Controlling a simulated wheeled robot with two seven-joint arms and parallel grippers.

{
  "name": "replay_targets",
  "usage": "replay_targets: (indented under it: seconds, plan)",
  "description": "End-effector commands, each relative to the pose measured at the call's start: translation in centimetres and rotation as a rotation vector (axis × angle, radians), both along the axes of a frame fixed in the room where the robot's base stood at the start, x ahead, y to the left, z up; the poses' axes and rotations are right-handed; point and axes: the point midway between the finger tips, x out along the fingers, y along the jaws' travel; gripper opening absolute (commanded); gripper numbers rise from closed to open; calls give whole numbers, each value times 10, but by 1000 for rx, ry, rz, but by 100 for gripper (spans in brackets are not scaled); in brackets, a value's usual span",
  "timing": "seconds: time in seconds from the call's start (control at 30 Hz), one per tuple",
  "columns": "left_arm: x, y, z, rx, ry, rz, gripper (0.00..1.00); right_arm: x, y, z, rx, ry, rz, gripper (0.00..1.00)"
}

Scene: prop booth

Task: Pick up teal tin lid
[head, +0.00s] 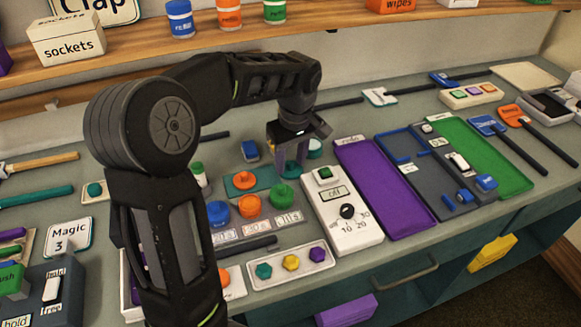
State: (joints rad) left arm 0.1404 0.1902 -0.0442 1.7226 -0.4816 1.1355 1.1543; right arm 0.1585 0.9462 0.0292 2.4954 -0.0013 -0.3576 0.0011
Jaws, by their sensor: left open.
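My left gripper (291,165) reaches down from the arm that crosses the picture. It is open, with its fingers just above the table behind the green lid. Teal also shows around the fingers; I cannot tell what belongs to the lid there. My right gripper is not in view.
An orange lid (244,181) lies on a teal mat (262,173). Green (282,194), orange (250,205) and blue (219,212) lids stand in front. A white timer box (340,215) and a purple tray (385,190) are to the right. A shelf (330,35) runs above the back.

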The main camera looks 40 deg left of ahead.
Motion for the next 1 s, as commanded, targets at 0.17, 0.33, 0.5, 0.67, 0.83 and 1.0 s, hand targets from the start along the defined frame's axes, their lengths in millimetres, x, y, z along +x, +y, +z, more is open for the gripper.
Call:
replay_targets:
  seconds: [0.17,0.33,0.5,0.67,0.83,1.0]
  plan:
    - [0,0,1,0,0,0,41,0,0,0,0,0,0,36]
    - [0,0,1,1,0,0,41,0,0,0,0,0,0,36]
    - [0,0,1,1,0,0,37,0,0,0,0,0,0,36]
    - [0,0,1,1,0,0,24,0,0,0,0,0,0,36]
    - [0,0,1,1,0,0,10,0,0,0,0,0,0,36]
    - [0,0,1,0,0,0,0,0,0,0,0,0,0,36]
